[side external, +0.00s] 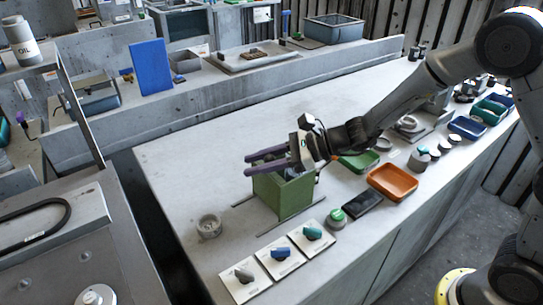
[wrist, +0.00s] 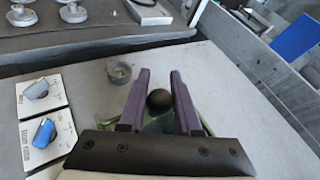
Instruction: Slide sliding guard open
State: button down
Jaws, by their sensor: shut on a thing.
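A green box-shaped housing (side external: 283,197) stands on the grey bench in the side external view. In the wrist view only parts of the green housing (wrist: 160,123) show below and between my fingers. My gripper (side external: 247,164) reaches over the top of the housing with its purple fingers nearly level. In the wrist view my gripper (wrist: 160,74) has a dark round knob (wrist: 158,100) between its two fingers, and it is shut on this knob. The fingers and the gripper body hide most of the housing's top, so I cannot make out the guard panel or how far open it is.
A small grey round cup (side external: 208,226) stands left of the housing. Switch plates (side external: 281,254), a green button (side external: 337,215), a dark flat device (side external: 362,204) and an orange tray (side external: 393,182) lie in front and right. The bench behind the housing is clear.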

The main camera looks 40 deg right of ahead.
jog(key=a, duration=0.5)
jog(key=shift+a, duration=0.2)
jog(key=c, duration=0.6)
grip_release()
jog(key=shift+d+r, duration=0.1)
jog(key=v, duration=1.3)
jog(key=shift+s+d+r, duration=0.15)
jog(key=shift+s, duration=0.1)
